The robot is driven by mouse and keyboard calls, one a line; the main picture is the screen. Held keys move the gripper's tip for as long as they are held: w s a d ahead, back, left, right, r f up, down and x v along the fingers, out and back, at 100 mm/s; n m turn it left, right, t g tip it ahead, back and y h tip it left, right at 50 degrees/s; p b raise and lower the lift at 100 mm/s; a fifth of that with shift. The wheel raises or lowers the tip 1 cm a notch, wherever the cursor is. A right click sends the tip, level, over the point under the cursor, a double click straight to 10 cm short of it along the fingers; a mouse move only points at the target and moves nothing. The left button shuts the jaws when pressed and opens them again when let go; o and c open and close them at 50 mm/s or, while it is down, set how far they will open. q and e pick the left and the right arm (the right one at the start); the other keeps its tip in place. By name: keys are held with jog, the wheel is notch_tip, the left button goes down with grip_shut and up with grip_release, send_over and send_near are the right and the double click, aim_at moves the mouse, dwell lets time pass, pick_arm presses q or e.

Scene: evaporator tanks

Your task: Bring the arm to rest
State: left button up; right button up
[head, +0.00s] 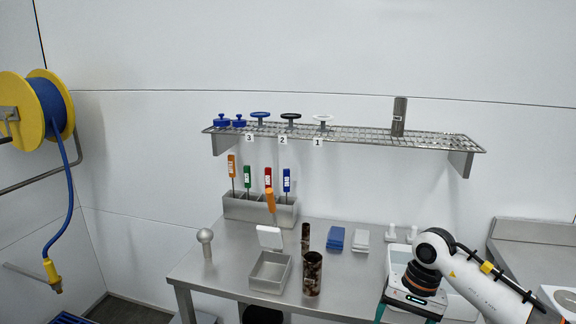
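My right arm (485,290) comes in from the lower right. Its gripper (407,315) points down at the bottom edge of the head view, over the right part of the steel table (225,255). Its teal fingers stand wide apart, with nothing seen between them; their tips are cut off by the picture edge. The gripper is in front of a white tray (398,255) and hides part of it. My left arm and gripper are not in view.
Left of the gripper stand a brown mottled cylinder (312,275) and an open steel box (270,272). Blue (336,239) and white (361,240) blocks and a tool holder (260,208) are farther back. A wire shelf (360,134) hangs above. A hose reel (45,105) is at left.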

jog(key=w+a+f+m+t+y, duration=0.2)
jog(key=a+f+m+t+y, duration=0.2)
jog(key=a+f+m+y, duration=1.2)
jog(key=s+d+f+m+t+h, duration=0.1)
jog(key=d+f+m+t+h, duration=0.4)
jog(key=m, duration=0.7)
jog(key=s+d+f+m+t+h, duration=0.1)
jog(key=d+f+m+t+h, duration=0.25)
jog(key=f+m, duration=0.7)
jog(key=s+d+f+m+g+h, duration=0.1)
jog(key=s+d+f+m+h, duration=0.3)
jog(key=s+f+m, duration=0.4)
jog(key=s+d+f+m+g+h, duration=0.2)
jog(key=s+d+f+m+h, duration=0.15)
jog(key=s+f+m, duration=0.4)
jog(key=s+f+m+g, duration=0.2)
jog(key=s+f+m, duration=0.1)
jog(key=s, duration=0.7)
jog(key=s+f+m+g+h, duration=0.1)
jog(key=s+f+m+g, duration=0.2)
jog(key=s, duration=0.7)
jog(key=s+f+m+g+h, duration=0.1)
jog(key=s+f+m+g, duration=0.2)
jog(key=s, duration=0.7)
jog(key=shift+d+f+m, duration=0.3)
jog(key=shift+m, duration=0.9)
